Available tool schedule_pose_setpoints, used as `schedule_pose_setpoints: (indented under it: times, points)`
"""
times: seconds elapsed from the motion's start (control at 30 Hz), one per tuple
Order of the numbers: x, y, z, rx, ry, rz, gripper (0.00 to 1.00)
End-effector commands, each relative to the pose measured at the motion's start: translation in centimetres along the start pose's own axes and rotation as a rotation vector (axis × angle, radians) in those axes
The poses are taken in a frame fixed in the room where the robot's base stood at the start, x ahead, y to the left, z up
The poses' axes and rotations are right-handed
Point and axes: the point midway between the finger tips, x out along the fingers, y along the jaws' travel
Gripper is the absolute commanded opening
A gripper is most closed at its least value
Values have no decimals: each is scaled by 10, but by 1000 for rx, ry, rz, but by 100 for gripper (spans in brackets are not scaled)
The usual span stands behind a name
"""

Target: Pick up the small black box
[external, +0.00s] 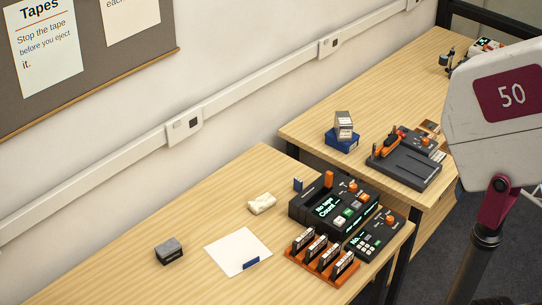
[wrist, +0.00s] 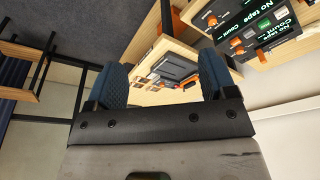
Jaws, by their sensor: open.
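A small black box (external: 169,253) with a grey top sits at the left of the near wooden desk in the external view. The desk around it is bare. I cannot make it out in the wrist view. My gripper (wrist: 163,78) shows in the wrist view with its two blue ridged fingers spread wide and nothing between them. In the external view, a white part of my arm fills the right edge, far from the box; the gripper fingers cannot be made out clearly there.
A white sheet (external: 238,251), a cream object (external: 262,203), a dark tape console (external: 335,202), a keypad unit (external: 376,235) and an orange rack (external: 321,259) of tapes share the near desk (external: 120,265). The far desk holds a blue box (external: 341,140) and a black device (external: 402,165).

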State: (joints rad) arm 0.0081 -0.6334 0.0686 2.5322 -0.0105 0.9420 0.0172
Motion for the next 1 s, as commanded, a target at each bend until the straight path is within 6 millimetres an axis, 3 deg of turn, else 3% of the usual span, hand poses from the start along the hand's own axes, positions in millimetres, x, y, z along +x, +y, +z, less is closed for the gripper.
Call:
schedule_pose_setpoints:
  times: [0.27, 0.47, 1.0]
  points:
    - [0, -8, -9, 10, -12, -21, 78]
    - [4, -31, -32, 40, -50, -80, 78]
    - [25, -149, -120, 186, -244, -295, 78]
